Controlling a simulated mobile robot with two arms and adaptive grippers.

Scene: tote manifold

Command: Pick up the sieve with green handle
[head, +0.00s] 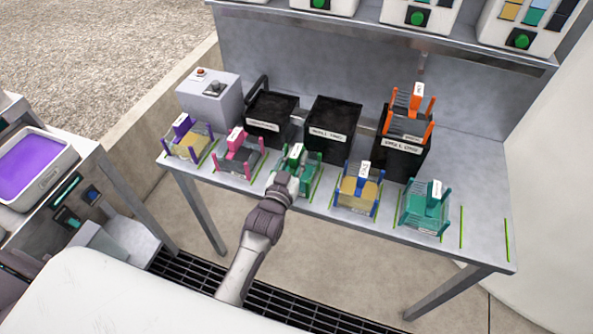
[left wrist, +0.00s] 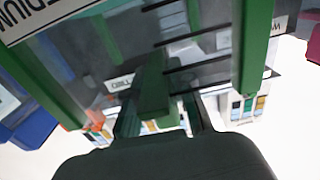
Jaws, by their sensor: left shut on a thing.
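The sieve with green handle (head: 311,180) is in the middle of the front row on the steel table in the head view. My left gripper (head: 289,180) reaches it from the front and covers part of it. In the left wrist view the green handle (left wrist: 153,85) stands between my fingers (left wrist: 160,122), with green posts of the frame on both sides. The left gripper is shut on this handle. I cannot tell whether the sieve touches the table. My right gripper is not in view.
Purple (head: 187,138), pink (head: 239,153), blue (head: 358,189) and teal (head: 426,207) sieves share the row. An orange sieve (head: 411,112) sits on a black bin (head: 401,162); more black bins and a grey box (head: 210,97) stand behind. The table's right end is clear.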

